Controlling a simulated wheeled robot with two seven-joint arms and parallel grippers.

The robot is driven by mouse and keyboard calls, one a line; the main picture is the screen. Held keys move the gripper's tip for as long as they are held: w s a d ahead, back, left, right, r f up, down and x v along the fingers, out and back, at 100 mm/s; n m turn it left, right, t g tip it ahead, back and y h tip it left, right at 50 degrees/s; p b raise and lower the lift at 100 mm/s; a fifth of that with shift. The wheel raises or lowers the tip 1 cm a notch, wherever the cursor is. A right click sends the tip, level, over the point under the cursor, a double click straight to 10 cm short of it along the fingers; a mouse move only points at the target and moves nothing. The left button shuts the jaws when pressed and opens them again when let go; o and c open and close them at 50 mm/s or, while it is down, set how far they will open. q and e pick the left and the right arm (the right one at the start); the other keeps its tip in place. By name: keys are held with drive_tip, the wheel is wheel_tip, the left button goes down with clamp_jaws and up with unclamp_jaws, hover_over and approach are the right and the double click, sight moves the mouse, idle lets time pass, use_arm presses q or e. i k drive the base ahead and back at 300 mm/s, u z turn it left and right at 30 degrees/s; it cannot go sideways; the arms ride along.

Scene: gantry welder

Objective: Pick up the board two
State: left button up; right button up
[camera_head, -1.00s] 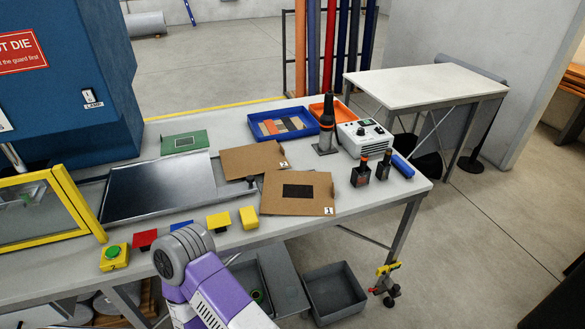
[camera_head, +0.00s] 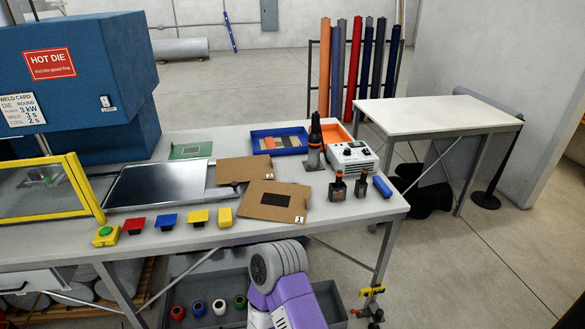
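Board two is most likely the brown board (camera_head: 230,170) at the back of the workbench. Its label was readable as 2 earlier and is too small to read now. A second brown board (camera_head: 254,210) with a dark rectangle lies in front of it, nearer the front edge, with a label marked 1 earlier. It seems to overlap the near right corner of the back board. Neither gripper is in view. Only a purple and grey link of one of my arms shows at the bottom, below the bench edge.
A metal plate (camera_head: 155,185) lies left of the boards. Coloured buttons (camera_head: 167,221) line the front edge. Dark bottles (camera_head: 337,187), a white control box (camera_head: 352,158) and a blue tray (camera_head: 268,136) stand to the right and behind. A white side table (camera_head: 430,117) stands at the right.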

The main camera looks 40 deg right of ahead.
sight(239, 169)
drive_tip(key=z, duration=1.75)
drive_tip(key=i, duration=0.1)
drive_tip(key=u, duration=0.15)
